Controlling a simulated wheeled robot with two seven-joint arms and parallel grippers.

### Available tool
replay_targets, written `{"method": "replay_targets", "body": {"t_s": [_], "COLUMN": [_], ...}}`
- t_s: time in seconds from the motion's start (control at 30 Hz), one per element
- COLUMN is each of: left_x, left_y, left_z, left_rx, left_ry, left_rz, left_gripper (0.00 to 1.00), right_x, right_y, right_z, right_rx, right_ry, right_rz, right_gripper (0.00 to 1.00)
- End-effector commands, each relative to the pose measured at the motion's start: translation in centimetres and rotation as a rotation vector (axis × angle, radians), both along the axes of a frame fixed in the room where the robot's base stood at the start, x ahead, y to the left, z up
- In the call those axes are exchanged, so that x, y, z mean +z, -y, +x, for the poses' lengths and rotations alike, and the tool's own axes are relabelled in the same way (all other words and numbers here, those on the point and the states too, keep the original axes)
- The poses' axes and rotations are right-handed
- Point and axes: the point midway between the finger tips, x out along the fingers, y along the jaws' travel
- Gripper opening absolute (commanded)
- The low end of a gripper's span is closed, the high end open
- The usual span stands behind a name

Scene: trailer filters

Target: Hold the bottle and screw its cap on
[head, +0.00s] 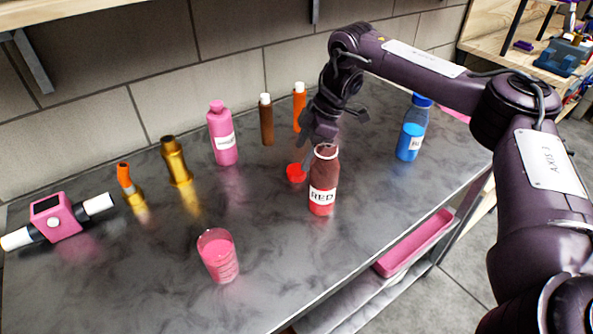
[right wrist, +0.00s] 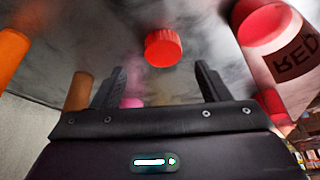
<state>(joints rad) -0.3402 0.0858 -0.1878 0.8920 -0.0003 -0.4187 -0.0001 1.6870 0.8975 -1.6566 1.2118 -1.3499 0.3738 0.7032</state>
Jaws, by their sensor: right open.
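The bottle labelled RED (head: 322,187) stands upright on the grey table, with red contents low down and a dark reddish upper part. It also shows at the upper right of the right wrist view (right wrist: 287,62). The red cap (head: 297,173) lies on the table just left of the bottle, apart from it. In the right wrist view the cap (right wrist: 163,48) is ahead of the fingers, roughly centred between them. My left gripper is not in view.
A pink bottle (head: 222,135), brown (head: 267,122) and orange (head: 299,108) tubes stand behind to the left. A blue bottle (head: 411,130) stands right. A pink beaker (head: 218,258) is in front. Gold fittings (head: 176,163) and a pink device (head: 57,218) are left.

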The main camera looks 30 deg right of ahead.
Motion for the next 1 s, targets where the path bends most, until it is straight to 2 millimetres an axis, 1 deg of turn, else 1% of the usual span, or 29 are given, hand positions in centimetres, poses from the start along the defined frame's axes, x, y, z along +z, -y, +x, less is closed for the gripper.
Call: {"method": "replay_targets", "body": {"t_s": [0.2, 0.33, 0.47, 0.73, 0.77, 1.0], "left_x": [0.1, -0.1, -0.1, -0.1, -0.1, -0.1], "left_y": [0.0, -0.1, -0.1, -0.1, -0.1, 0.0], "left_z": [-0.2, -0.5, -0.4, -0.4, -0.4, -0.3], "left_rx": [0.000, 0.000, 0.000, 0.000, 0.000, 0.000], "left_ry": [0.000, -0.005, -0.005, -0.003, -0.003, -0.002], "left_rz": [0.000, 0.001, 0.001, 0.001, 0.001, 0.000], "left_gripper": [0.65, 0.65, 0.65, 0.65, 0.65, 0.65], "right_x": [-2.8, -4.3, -4.7, -4.7, -4.7, -4.6], "right_y": [-1.3, -1.8, -2.0, -2.0, -2.0, -2.0], "right_z": [-0.1, 0.1, 0.2, 0.2, 0.2, 0.2], "right_rx": [0.003, 0.001, -0.001, -0.001, -0.001, -0.001], "right_ry": [-0.003, -0.002, -0.001, -0.001, -0.001, -0.001], "right_rz": [-0.001, 0.000, 0.000, 0.000, 0.000, 0.000], "right_gripper": [0.69, 0.69, 0.69, 0.69, 0.68, 0.37]}}
